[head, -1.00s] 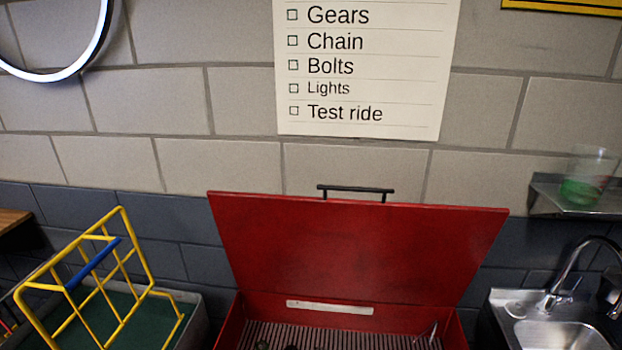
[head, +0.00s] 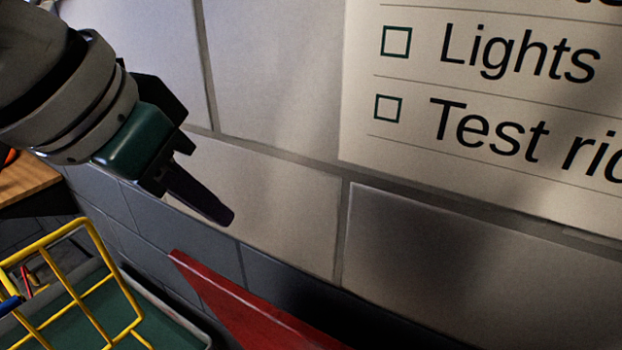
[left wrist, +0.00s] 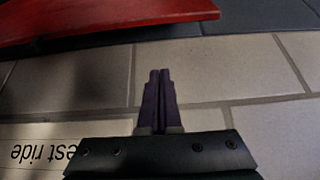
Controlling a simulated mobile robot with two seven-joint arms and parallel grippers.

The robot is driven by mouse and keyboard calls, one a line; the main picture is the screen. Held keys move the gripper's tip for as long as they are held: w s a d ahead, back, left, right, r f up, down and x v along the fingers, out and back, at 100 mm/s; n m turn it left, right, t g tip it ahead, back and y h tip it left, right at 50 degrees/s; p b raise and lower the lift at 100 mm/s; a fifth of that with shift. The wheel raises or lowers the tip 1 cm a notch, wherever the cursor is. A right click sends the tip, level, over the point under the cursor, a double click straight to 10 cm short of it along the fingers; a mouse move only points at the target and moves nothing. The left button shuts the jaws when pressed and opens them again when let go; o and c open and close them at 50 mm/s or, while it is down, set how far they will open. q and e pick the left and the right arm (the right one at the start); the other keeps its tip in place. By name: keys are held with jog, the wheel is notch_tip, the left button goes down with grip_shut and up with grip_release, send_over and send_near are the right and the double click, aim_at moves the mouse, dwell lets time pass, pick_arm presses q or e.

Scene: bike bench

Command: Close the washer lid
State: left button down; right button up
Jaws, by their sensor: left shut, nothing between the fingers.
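The red washer lid (head: 240,305) shows at the bottom of the head view, only its upper left corner and part of its edge. It stands up in front of the wall. It also shows in the left wrist view as a red strip (left wrist: 95,15) along the top left. The lid's handle and the washer's basin are out of view now. My right gripper is not in view.
A yellow wire rack (head: 75,290) stands in a green-lined bin (head: 180,330) at the lower left. A wooden surface (head: 25,182) is behind it at the left. The block wall (head: 270,190) with a paper checklist (head: 480,140) is behind the lid.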

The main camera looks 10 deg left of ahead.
aim_at(235, 285)
pick_arm(q)
jog(key=f+p, duration=0.1)
jog(key=f, duration=0.2)
jog(key=w+f+p, duration=0.1)
jog(key=f+p, duration=0.1)
jog(key=f, duration=0.1)
jog(key=f+p, duration=0.2)
jog(key=f, duration=0.1)
jog(key=shift+w+d+f, duration=0.1)
jog(key=shift+w, duration=0.05)
jog(key=shift+f, duration=0.1)
